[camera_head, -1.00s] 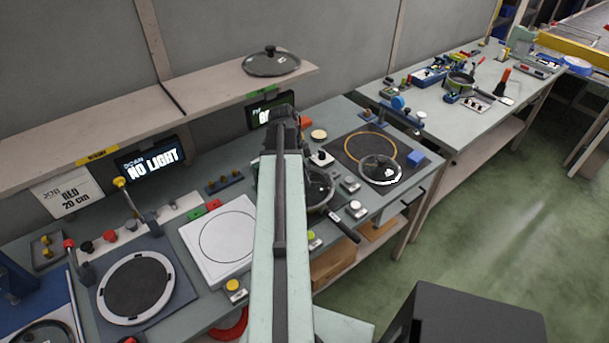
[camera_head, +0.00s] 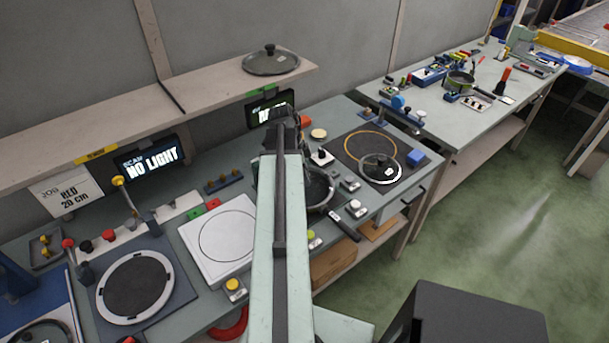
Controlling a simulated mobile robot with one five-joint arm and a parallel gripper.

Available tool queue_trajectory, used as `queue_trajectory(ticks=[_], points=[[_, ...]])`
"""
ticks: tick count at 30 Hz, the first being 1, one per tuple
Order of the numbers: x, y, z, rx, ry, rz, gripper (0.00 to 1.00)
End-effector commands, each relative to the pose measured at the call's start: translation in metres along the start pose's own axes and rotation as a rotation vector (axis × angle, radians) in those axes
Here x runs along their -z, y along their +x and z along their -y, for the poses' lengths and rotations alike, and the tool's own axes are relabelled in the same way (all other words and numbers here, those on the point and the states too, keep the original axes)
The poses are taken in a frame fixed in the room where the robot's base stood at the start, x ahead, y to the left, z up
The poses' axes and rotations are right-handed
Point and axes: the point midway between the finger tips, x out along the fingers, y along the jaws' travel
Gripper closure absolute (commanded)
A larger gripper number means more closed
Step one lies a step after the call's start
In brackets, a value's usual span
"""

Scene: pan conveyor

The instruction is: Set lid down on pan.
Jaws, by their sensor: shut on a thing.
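The dark pan (camera_head: 319,190) stands on the bench just right of my arm, its handle (camera_head: 345,225) pointing toward the lower right. Its left part is hidden behind my arm. My gripper (camera_head: 298,150) is at the arm's far end, mostly hidden by the arm, above and near the pan. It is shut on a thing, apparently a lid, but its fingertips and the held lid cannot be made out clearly. Another glass lid (camera_head: 380,167) lies on the dark mat at the right, and one more lid (camera_head: 271,61) lies on the shelf.
The shelf (camera_head: 215,85) overhangs the back of the bench. A white plate (camera_head: 222,240) and a round dark pad (camera_head: 134,287) lie to the left. A second bench (camera_head: 440,125) stands farther right.

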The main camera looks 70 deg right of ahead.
Motion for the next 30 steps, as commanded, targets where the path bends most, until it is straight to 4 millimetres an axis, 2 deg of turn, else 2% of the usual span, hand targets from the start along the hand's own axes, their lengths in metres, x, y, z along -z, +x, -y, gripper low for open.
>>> queue_trajectory(ticks=[14, 15, 17, 26, 30], points=[[-0.0005, 0.0016, 0.0000, 0.000, 0.000, 0.000, 1.00], [-0.0005, 0.0016, 0.0000, 0.000, 0.000, 0.000, 0.54], [-0.0006, 0.0016, 0.0000, 0.000, 0.000, 0.000, 0.39], [-0.0008, 0.0014, 0.0000, 0.000, -0.001, 0.000, 0.39], [0.0000, -0.0074, 0.0000, 0.000, -0.001, 0.000, 0.39]])
